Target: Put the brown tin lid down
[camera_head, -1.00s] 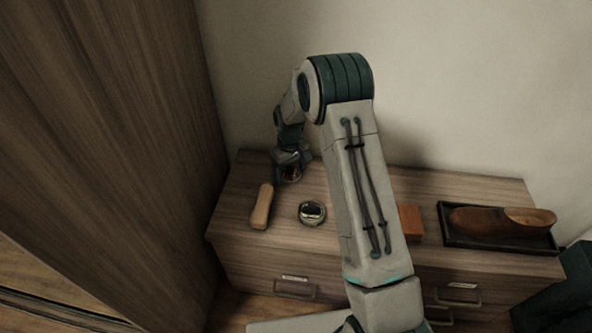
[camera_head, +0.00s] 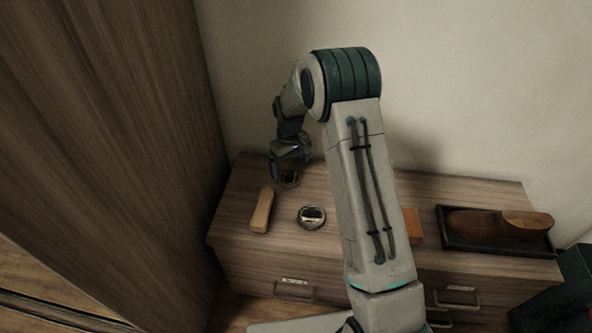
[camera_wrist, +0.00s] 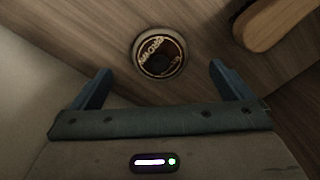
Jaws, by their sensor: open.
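The brown tin lid (camera_wrist: 160,52) lies flat on the wooden top, its round dark face with pale lettering up in the wrist view. In the head view the lid (camera_head: 289,178) is near the back left of the top, partly hidden by my gripper. My gripper (camera_head: 290,165) is above the lid, with its fingers spread and nothing between them. In the wrist view the fingers of my gripper (camera_wrist: 158,82) stand wide apart, with the lid beyond them.
A wooden-backed brush (camera_head: 263,211) lies left of an open round tin (camera_head: 312,216). An orange-brown block (camera_head: 413,225) is partly behind my arm. A brown shoe (camera_head: 490,224) sits in a dark tray (camera_head: 451,240) at the right. A tall wooden panel (camera_head: 110,120) and a wall bound the dresser top (camera_head: 350,185).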

